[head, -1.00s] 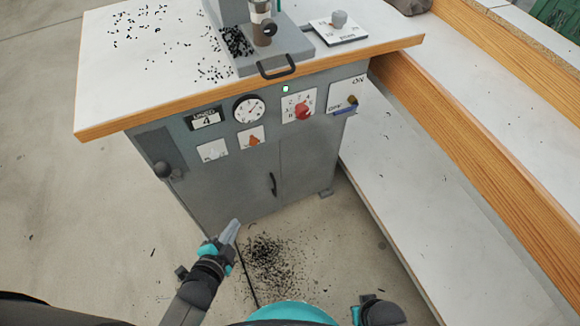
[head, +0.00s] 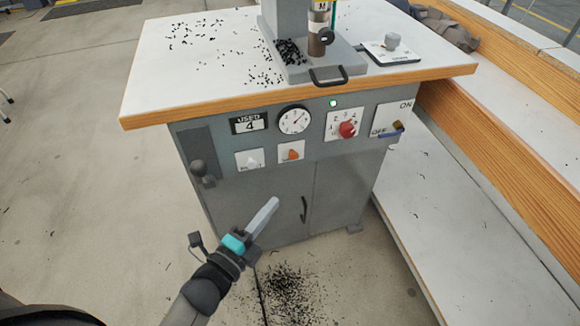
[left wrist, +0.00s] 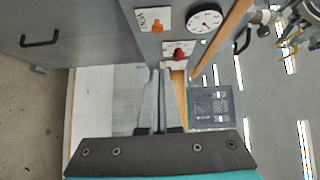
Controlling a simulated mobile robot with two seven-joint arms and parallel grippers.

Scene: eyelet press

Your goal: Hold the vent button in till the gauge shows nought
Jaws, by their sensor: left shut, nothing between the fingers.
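The gauge (head: 295,120) is a round white dial on the grey cabinet front; its needle points up and right, but its figures are too small to read. It also shows in the left wrist view (left wrist: 205,19). My left gripper (head: 272,203) is shut and empty, in front of the cabinet doors, below and apart from the buttons. Its closed fingers (left wrist: 159,72) show in the left wrist view.
A red knob (head: 347,130), a counter (head: 249,123) showing 4 and an ON/OFF switch (head: 397,126) share the panel. A black-knobbed lever (head: 198,168) stands out at left. The worktop edge (head: 300,93) overhangs the panel. A bench (head: 450,220) is at right.

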